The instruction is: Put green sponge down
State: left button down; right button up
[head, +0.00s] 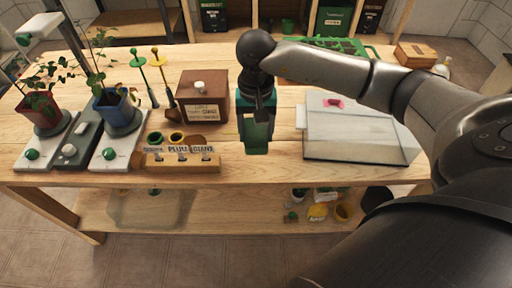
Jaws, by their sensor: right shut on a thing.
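My right arm reaches in from the right across the table. My right gripper (258,112) points down over the middle of the wooden table, between a brown box and a pale slanted case. It is shut on the green sponge (257,134), which hangs upright below it. The sponge is dark green and partly hidden by the fingers. I cannot tell whether its lower end touches the tabletop. My left gripper is not in view.
The brown box (202,97) stands left of the sponge, the pale case (358,135) right of it. Potted plants (115,112) stand far left. Bare tabletop (255,172) lies in front of the sponge.

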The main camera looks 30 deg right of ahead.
notch_tip(320, 180, down, 6)
jog(key=shift+r+b, duration=0.2)
jog(key=shift+b, duration=0.2)
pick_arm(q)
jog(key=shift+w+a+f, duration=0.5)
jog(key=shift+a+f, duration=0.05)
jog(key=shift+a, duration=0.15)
pick_arm(e)
jog(key=o, duration=1.3)
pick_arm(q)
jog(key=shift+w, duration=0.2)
